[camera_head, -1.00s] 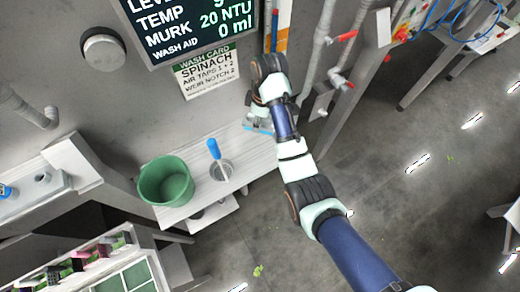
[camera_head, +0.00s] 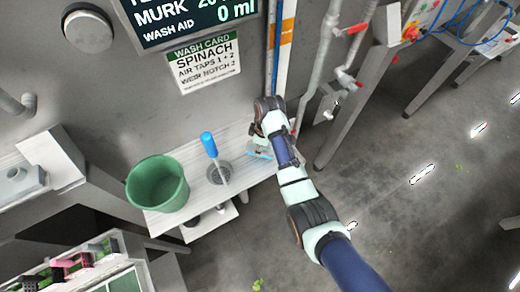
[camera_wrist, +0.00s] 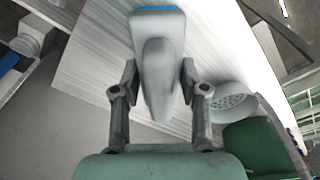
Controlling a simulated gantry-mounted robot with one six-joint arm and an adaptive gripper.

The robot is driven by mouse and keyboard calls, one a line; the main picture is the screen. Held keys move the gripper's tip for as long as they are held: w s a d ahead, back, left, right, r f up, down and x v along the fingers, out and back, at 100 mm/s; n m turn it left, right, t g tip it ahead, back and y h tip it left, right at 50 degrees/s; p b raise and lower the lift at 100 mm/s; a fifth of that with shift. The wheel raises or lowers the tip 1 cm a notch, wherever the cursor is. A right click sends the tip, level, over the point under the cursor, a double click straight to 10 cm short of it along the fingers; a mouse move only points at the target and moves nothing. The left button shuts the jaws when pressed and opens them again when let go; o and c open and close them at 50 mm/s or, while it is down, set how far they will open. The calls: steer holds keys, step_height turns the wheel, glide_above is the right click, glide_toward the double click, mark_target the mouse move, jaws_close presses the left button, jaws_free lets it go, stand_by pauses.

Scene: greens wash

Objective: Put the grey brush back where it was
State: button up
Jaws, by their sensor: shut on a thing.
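The grey brush (camera_wrist: 155,70) is between the fingers of my gripper (camera_wrist: 158,78) in the wrist view, its tapered handle pointing toward my palm and a blue edge at its far end. My gripper is shut on it. In the head view my gripper (camera_head: 262,138) is over the right end of the pale shelf (camera_head: 240,137). The brush's light blue edge (camera_head: 259,152) shows just beneath it, close to the shelf top. I cannot tell whether the brush touches the shelf. My wrist hides most of the brush there.
A green bucket (camera_head: 157,184) is further left on the shelf. Pipes with red-handled valves (camera_head: 354,29) rise at the right, behind the arm.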

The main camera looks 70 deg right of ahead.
steer(key=shift+f, duration=1.2)
steer(key=o, duration=1)
steer(key=r, duration=0.4)
steer(key=s+r, duration=0.1)
steer(key=r, duration=0.7)
steer(key=shift+s+p, duration=0.25)
steer(key=shift+p, duration=0.1)
